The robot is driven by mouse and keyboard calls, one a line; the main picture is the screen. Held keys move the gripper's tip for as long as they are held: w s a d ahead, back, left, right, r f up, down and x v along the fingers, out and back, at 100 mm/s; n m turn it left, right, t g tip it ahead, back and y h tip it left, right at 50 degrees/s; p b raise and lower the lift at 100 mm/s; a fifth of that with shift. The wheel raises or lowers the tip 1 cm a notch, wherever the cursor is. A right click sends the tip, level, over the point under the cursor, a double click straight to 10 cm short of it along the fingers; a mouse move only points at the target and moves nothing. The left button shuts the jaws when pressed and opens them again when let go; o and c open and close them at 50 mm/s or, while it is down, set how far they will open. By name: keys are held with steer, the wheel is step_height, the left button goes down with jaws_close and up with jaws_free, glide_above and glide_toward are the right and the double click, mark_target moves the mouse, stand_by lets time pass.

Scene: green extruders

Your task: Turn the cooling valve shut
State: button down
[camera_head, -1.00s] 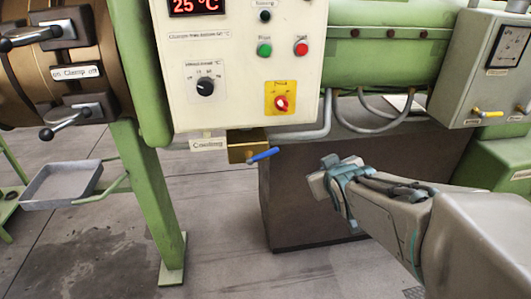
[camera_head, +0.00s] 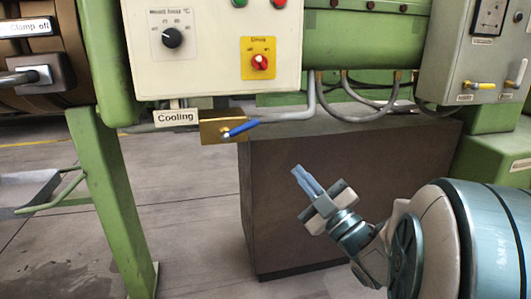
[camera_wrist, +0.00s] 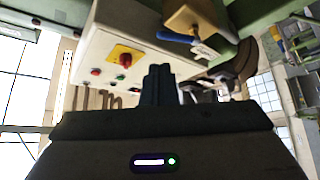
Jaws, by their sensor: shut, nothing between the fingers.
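The cooling valve is a brass block (camera_head: 213,131) with a blue lever handle (camera_head: 241,129), under the white control box beside a "Cooling" label (camera_head: 176,117). In the head view the lever points right and slightly up from its pivot. My gripper (camera_head: 299,172) is below and right of the lever, clear of it, with its fingers together and empty, pointing up and left. In the wrist view the closed fingers (camera_wrist: 157,72) show in the middle. The brass block (camera_wrist: 192,17) and blue lever (camera_wrist: 172,36) are above and to the right of them, seen upside down.
The control box (camera_head: 212,75) carries a black knob and a red switch on yellow. A grey cable (camera_head: 300,113) runs right of the valve. A dark brown block (camera_head: 350,170) stands behind my gripper. A green leg (camera_head: 110,200) stands to the left.

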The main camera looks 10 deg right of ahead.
mark_target(242, 129)
steer(key=p+x, duration=0.5)
steer(key=p, duration=0.4)
steer(key=shift+s+r, duration=0.15)
steer(key=shift+r, duration=0.05)
steer(key=shift+p, duration=0.7)
steer(key=p+x, duration=0.1)
steer(key=x, duration=0.8)
